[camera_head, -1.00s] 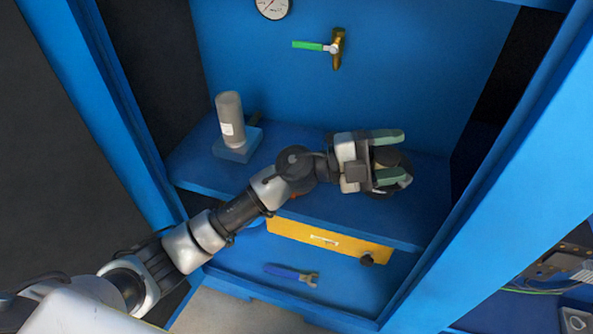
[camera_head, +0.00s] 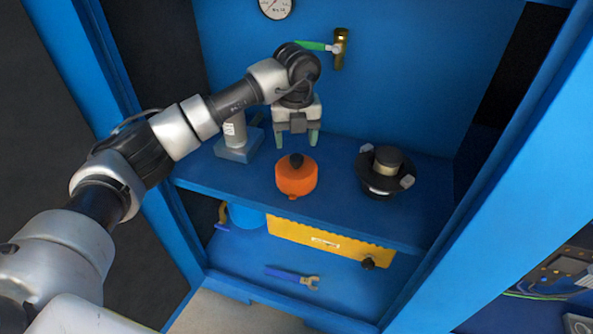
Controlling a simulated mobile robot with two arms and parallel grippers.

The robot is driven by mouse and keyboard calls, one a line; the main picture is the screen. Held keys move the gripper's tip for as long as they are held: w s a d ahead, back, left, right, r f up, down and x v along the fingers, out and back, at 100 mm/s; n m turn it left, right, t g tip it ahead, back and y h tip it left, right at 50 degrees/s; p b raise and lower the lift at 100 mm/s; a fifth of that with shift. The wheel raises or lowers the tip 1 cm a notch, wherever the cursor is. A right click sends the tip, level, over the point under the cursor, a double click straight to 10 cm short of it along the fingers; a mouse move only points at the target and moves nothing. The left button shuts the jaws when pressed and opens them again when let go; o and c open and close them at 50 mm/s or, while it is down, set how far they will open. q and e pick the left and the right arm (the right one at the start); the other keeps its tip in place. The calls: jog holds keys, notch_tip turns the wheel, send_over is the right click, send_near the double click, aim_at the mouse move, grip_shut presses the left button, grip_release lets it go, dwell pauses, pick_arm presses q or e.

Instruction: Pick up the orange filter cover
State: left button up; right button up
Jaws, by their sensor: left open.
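The orange filter cover (camera_head: 296,178) stands on the blue shelf (camera_head: 235,185), with a black knob on top. My left gripper (camera_head: 296,142) points down just above and behind the knob in the picture. Its greenish fingers are apart, with nothing between them. I cannot tell the exact height gap to the knob. My right gripper is not in view.
A black round housing with light clips (camera_head: 383,172) stands to the right on the shelf. A grey cylinder on a blue base (camera_head: 237,150) stands left, partly behind my arm. A green-handled valve (camera_head: 340,48) is on the back wall. A yellow box (camera_head: 325,240) and wrench (camera_head: 293,277) lie below.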

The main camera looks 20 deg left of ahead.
aim_at(296, 156)
pick_arm(q)
jog(key=f, duration=0.4)
jog(key=f+b, duration=0.1)
jog(key=f, duration=0.1)
jog(key=shift+w+f, duration=0.25)
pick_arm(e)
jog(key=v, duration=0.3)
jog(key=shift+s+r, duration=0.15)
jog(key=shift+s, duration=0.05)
pick_arm(q)
jog(key=shift+c, duration=0.2)
jog(key=c, duration=1)
